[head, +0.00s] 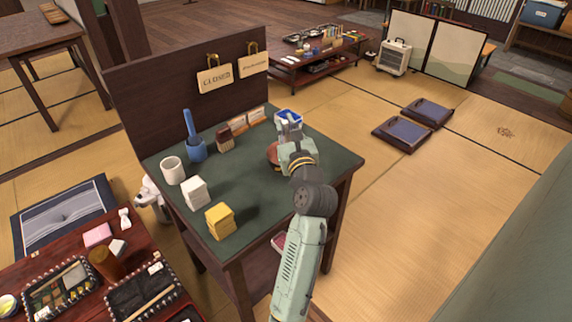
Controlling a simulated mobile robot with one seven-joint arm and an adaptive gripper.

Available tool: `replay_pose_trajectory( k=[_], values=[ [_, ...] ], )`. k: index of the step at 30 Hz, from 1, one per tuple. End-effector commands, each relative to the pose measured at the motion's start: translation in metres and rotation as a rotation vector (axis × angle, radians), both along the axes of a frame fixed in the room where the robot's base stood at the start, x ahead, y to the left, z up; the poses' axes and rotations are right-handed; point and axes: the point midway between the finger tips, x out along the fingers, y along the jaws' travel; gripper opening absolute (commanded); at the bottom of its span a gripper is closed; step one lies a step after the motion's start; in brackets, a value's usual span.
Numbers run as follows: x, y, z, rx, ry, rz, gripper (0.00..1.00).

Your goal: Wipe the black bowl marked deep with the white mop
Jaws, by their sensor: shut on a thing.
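My gripper (290,132) is over the right part of the dark green table top (247,225). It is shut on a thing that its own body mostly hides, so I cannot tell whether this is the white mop. A reddish-brown round bowl-like thing (272,154) shows just left of the gripper, partly covered by it. I cannot tell whether they touch. I cannot pick out a black bowl or read a "deep" mark.
A blue-rimmed container (280,113) is behind the gripper. A dark upright panel (165,92) backs the table. The front right top is clear.

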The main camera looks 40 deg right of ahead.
Motion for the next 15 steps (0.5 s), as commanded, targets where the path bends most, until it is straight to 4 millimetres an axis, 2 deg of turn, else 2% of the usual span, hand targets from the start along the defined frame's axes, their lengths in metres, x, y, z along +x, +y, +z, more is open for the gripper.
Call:
replay_pose_trajectory(
  k=[15],
  values=[
    [0.0022,-0.0042,0.0036,0.0,-0.004,0.618,0.0]
  ],
)
